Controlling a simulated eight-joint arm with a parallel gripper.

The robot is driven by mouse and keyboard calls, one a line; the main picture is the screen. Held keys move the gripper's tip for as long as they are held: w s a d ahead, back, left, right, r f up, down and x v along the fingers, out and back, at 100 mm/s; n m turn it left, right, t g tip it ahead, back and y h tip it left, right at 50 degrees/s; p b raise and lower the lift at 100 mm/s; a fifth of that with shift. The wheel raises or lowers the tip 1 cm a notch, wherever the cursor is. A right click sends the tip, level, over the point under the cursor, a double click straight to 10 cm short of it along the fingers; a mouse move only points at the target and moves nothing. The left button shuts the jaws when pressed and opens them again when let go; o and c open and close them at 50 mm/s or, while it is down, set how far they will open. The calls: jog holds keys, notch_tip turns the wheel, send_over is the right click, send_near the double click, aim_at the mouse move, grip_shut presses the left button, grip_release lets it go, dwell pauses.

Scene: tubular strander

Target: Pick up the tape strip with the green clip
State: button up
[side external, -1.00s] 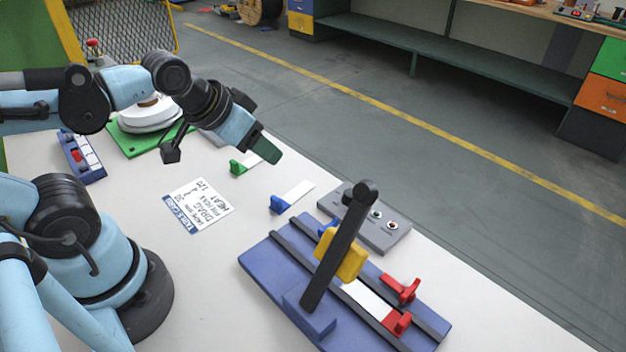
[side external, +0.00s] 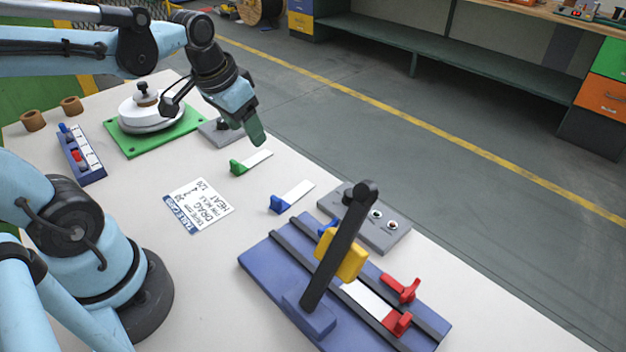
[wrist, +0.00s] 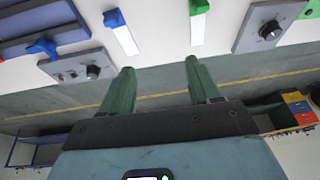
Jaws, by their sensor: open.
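The tape strip with the green clip (side external: 237,167) lies flat on the white table, its white strip (side external: 259,158) pointing right and away. In the wrist view its green clip (wrist: 198,7) is at the top edge and the strip (wrist: 197,30) points toward my fingers. My gripper (side external: 258,136) hangs above and just behind this strip, apart from it. In the wrist view my gripper (wrist: 159,69) is open, with nothing between its two green fingers. A similar strip with a blue clip (side external: 279,204) lies nearer the camera; its clip (wrist: 113,18) also shows in the wrist view.
A blue fixture (side external: 266,262) with a dark lever and red clamps stands in front. A grey control box (side external: 385,236), a printed card (side external: 199,205), a green plate (side external: 119,139) with white discs and a grey knob box (side external: 208,130) are nearby. The table edge is close to the strip.

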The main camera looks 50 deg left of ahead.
aim_at(232, 162)
jog(key=a+f+g, duration=0.2)
jog(key=a+g, duration=0.2)
jog(key=a, duration=0.5)
jog(key=shift+n+h, duration=0.3)
jog(key=shift+h, duration=0.1)
jog(key=shift+w+d+f, duration=0.1)
jog(key=shift+w+f, duration=0.05)
jog(key=shift+f, duration=2.8)
jog(key=shift+w+d+f, duration=0.1)
jog(key=shift+f, duration=2.8)
jog(key=c, duration=1.1)
jog(key=shift+r, duration=0.1)
